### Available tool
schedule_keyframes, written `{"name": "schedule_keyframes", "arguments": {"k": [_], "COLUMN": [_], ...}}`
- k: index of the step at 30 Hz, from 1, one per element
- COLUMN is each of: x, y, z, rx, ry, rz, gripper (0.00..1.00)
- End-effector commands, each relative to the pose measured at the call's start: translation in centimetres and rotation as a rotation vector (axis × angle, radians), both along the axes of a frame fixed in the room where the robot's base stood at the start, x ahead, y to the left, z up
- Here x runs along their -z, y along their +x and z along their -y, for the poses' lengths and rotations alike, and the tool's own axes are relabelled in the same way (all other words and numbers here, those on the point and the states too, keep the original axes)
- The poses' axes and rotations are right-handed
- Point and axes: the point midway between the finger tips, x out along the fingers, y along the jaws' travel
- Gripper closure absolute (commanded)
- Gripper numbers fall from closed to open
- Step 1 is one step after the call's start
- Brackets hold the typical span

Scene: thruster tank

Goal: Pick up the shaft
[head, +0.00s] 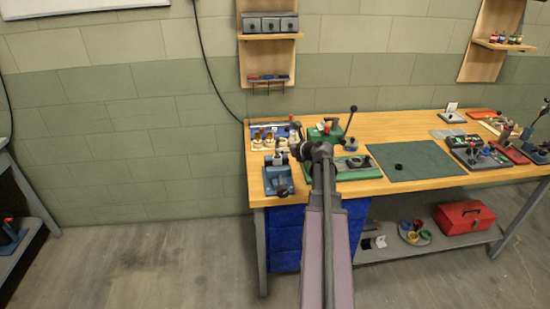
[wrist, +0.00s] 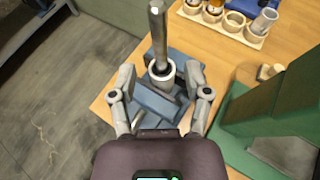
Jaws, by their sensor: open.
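The shaft (wrist: 158,38) is a grey metal rod, seen in the wrist view. Its lower end sits in a round light sleeve (wrist: 166,80) on a blue fixture (wrist: 155,103) at the bench corner. The blue fixture also shows in the head view (head: 279,181), left of my arm; the shaft cannot be made out there. My gripper (wrist: 161,73) is open, with one finger on each side of the sleeve and shaft. A gap shows on both sides, so nothing is held. In the head view my arm's end hides part of the bench.
A wooden rack (wrist: 226,27) with round holes and cylinders stands behind the fixture. A green machine (wrist: 272,105) stands close on the right. A green mat (head: 415,166) lies mostly clear on the bench. Open floor (head: 165,250) lies left of the bench.

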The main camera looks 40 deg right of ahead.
Motion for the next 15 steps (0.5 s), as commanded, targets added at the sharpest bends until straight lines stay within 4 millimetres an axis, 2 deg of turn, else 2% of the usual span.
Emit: {"name": "schedule_keyframes", "arguments": {"k": [15], "x": [0.38], "y": [0.7], "z": [0.08], "rx": [0.001], "ry": [0.0], "rz": [0.0], "gripper": [0.38]}}
